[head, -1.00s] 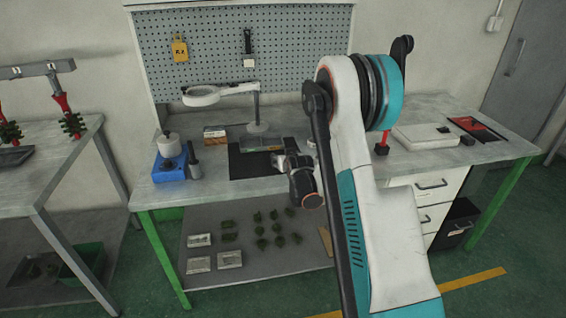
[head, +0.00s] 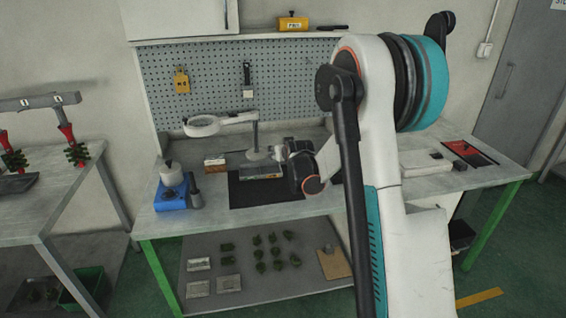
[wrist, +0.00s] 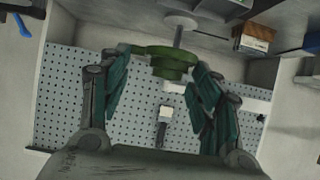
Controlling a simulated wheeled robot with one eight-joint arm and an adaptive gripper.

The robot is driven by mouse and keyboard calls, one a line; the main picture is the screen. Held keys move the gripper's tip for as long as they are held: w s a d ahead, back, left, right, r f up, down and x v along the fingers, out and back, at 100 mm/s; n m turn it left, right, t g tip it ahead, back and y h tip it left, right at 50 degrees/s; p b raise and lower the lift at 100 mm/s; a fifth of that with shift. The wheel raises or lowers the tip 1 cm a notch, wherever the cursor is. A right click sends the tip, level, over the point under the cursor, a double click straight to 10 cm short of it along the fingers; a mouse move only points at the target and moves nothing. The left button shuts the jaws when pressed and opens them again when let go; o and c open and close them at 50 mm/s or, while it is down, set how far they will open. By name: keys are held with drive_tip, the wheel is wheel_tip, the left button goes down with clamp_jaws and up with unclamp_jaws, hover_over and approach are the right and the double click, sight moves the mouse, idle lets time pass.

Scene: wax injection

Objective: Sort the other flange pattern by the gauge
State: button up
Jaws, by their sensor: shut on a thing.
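In the wrist view, a green flange pattern (wrist: 172,62), round with a wider disc and a narrower hub, sits between the fingertips of my gripper (wrist: 168,72). The fingers are shut on it from both sides. In the head view my gripper (head: 287,151) is above the right part of the black mat (head: 240,197), near the lamp's stand. The pattern cannot be made out there. A low grey block (head: 262,172) lies on the mat's far edge, left of and below my gripper; I cannot tell whether it is the gauge.
A magnifier lamp (head: 203,126) stands behind the mat. A blue-based pot (head: 172,190) and a small box (head: 214,163) are at left. Several dark green pieces (head: 262,254) lie on the lower shelf (head: 300,292). A pale flat device (head: 425,163) is at right.

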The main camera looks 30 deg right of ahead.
drive_tip(key=shift+r+p, duration=0.35)
drive_tip(key=shift+r, duration=1.3)
